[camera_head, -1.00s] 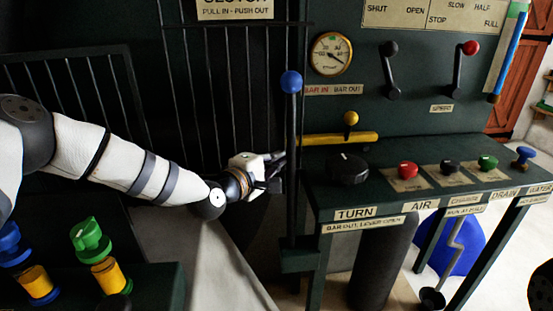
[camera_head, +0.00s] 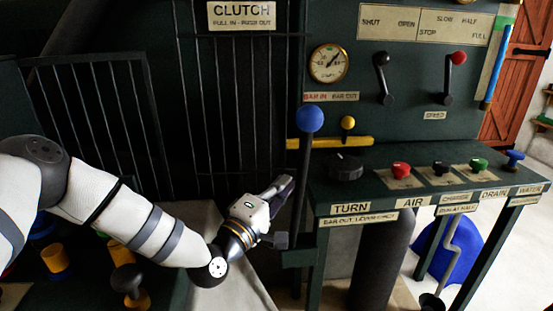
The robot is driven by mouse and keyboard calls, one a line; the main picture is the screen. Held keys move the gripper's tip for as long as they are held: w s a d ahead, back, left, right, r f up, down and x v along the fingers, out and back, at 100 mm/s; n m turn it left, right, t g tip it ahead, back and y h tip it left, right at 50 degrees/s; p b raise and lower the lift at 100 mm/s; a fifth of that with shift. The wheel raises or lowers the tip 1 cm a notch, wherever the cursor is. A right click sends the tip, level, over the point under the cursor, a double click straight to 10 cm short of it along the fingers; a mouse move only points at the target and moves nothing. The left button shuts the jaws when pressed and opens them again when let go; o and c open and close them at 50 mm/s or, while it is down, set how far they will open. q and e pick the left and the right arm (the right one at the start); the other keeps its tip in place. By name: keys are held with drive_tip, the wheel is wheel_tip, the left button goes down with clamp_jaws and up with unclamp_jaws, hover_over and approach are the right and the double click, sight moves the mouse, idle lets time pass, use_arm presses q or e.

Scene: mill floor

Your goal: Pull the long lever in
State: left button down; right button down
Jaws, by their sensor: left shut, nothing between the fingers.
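The long lever is a dark upright shaft (camera_head: 301,185) with a blue ball (camera_head: 309,118) on top, left of the control desk. It leans slightly, its ball a little right of its foot. A sign above reads CLUTCH, PULL IN - PUSH OUT (camera_head: 241,15). My left gripper (camera_head: 285,212) is just left of the shaft, well below the ball, shut with nothing in it. Its finger ends lie close beside or behind the shaft; I cannot tell whether they touch it. My right gripper is not in view.
The control desk (camera_head: 450,172) right of the lever carries a black TURN knob (camera_head: 343,166) and several coloured knobs. A yellow bar (camera_head: 335,142) lies behind the lever. Dark railings (camera_head: 235,110) stand behind my arm. Knobs on a lower-left panel sit under my left arm.

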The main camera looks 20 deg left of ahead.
use_arm(q)
drive_tip(key=shift+s+d+f+h, duration=0.25)
drive_tip(key=shift+d+f+h, duration=0.1)
drive_tip(key=shift+d, duration=0.15)
wheel_tip(320, 180, up, 11)
drive_tip(key=shift+w+a+f, duration=0.15)
drive_tip(key=shift+w+a, duration=0.05)
drive_tip(key=shift+a, duration=0.25)
